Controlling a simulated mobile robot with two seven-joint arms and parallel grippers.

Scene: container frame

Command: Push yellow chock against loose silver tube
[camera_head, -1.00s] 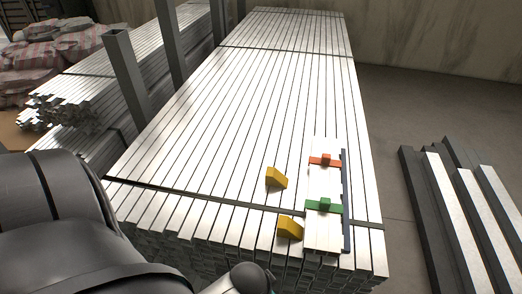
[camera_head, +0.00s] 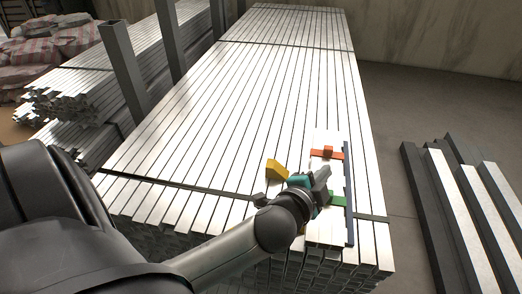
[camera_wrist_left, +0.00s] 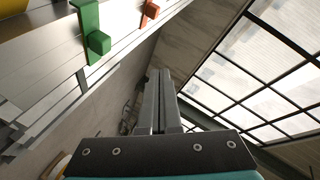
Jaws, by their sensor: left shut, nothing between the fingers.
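Short silver tubes (camera_head: 326,137) lie on top of the tube stack near its front right, under an orange clamp (camera_head: 327,153) and a green clamp (camera_head: 337,199). A yellow chock (camera_head: 277,169) sits on the stack left of them, with a gap between. The nearer yellow chock is hidden behind my left arm. My left gripper (camera_head: 323,176) is shut and empty, above the short tubes between the two clamps. In the left wrist view its fingers (camera_wrist_left: 160,97) are together, right of the green clamp (camera_wrist_left: 92,35). A yellow piece (camera_wrist_left: 12,4) shows at the corner. My right gripper is out of view.
A dark rail (camera_head: 348,195) runs along the right of the short tubes. Dark and silver beams (camera_head: 452,210) lie on the floor at right. Grey posts (camera_head: 122,75) stand left of the stack. The far stack top is clear.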

